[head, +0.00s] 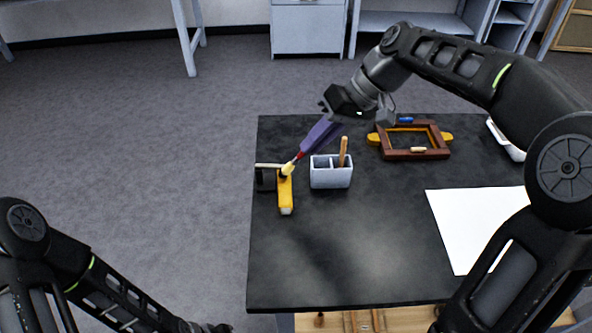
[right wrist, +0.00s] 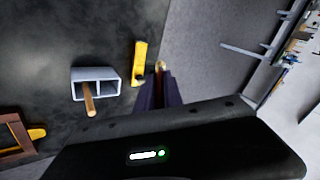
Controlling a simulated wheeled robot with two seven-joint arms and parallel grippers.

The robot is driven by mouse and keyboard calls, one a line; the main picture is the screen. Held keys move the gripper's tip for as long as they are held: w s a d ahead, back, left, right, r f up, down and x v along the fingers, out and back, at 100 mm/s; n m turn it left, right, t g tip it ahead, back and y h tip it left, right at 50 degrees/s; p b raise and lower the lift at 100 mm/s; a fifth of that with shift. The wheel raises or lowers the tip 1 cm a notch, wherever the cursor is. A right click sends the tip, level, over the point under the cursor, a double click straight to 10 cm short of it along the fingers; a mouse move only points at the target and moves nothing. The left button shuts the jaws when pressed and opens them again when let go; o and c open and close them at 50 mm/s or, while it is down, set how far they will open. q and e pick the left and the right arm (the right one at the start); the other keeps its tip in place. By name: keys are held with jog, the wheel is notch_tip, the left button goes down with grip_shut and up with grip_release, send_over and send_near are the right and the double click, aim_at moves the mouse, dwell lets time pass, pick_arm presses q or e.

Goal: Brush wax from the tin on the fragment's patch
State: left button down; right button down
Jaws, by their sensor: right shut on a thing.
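The fragment (head: 285,192) is a narrow gold bar near the table's left edge, with a pale patch at its near end. It also shows in the right wrist view (right wrist: 140,60). My right gripper (head: 308,147), with purple fingers, is shut on a brush (head: 290,167) and reaches down leftward. The brush's pale tip is at the fragment's far end; I cannot tell whether it touches. A small dark object (head: 265,180) with a pale bar on top stands left of the fragment; I cannot tell whether it is the tin. My left gripper (head: 212,328) barely shows at the bottom edge.
A grey two-part holder (head: 331,177) with a wooden stick stands right of the fragment. A wooden frame (head: 412,153) lies at the back right, and a white sheet (head: 468,222) at the right. The front left of the black table (head: 330,255) is clear.

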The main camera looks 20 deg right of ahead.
notch_tip(320, 180, down, 8)
jog(key=w+b, duration=0.1)
jog(key=b, duration=0.4)
jog(key=shift+w+d+r, duration=0.2)
jog(key=shift+r, duration=0.05)
jog(key=shift+f+b, duration=0.7)
jog(key=shift+f, duration=0.15)
dwell(0.7)
jog(key=shift+r, duration=0.1)
jog(key=w+p, duration=0.1)
jog(key=w, duration=0.1)
jog(key=shift+w+d+p, duration=0.3)
jog(key=shift+w+p, duration=0.05)
jog(key=shift+w, duration=0.05)
